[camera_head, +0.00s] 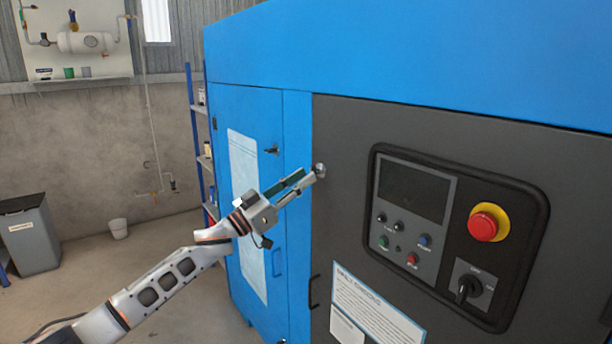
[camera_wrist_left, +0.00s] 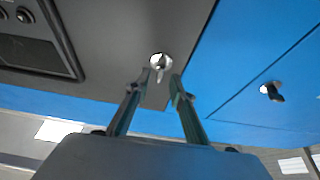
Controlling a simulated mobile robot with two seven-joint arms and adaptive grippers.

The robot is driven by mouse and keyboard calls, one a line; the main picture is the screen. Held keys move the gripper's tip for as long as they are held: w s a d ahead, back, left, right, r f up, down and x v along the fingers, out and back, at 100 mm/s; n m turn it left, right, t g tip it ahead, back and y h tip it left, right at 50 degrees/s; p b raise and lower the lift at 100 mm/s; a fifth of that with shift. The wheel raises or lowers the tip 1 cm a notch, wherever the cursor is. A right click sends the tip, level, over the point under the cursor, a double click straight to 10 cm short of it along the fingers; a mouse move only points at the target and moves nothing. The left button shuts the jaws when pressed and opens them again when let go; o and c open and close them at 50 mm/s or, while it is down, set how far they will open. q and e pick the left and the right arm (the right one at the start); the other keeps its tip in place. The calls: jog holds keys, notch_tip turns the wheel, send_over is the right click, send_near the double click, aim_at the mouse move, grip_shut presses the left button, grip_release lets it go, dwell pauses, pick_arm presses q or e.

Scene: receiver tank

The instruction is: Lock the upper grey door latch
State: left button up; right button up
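The upper grey door latch (camera_head: 319,169) is a small silver round latch at the upper left edge of the dark grey door (camera_head: 345,130). In the left wrist view, the latch (camera_wrist_left: 160,62) shows a short silver lever pointing toward my gripper. My left gripper (camera_head: 308,178) is right at the latch, reaching in from the left. In the left wrist view, its two fingertips (camera_wrist_left: 160,82) are apart, one on each side of the lever's end; I cannot tell whether either touches it. My right gripper is in neither view.
The grey door carries a control panel (camera_head: 455,235) with a red emergency button (camera_head: 484,224) and a rotary switch (camera_head: 470,288). A black handle (camera_head: 314,292) sits lower on its left edge. The blue door (camera_head: 262,125) beside it has a dark latch (camera_head: 272,150). Open floor lies to the left.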

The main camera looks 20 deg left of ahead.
pick_arm(q)
jog(key=shift+x, duration=0.85)
grip_shut()
jog(key=shift+m+g, duration=0.3)
jog(key=shift+m, duration=0.3)
jog(key=m+g, duration=0.2)
jog(key=m, duration=0.5)
jog(key=m+g+h+b, duration=0.1)
jog(key=m+g, duration=0.2)
jog(key=m, duration=0.4)
jog(key=m+g+b, duration=0.1)
jog(key=m+g, duration=0.2)
jog(key=m, duration=0.4)
jog(key=shift+w+a+r+h, duration=0.2)
jog(key=shift+a+r+h, duration=0.05)
jog(key=shift+h, duration=0.15)
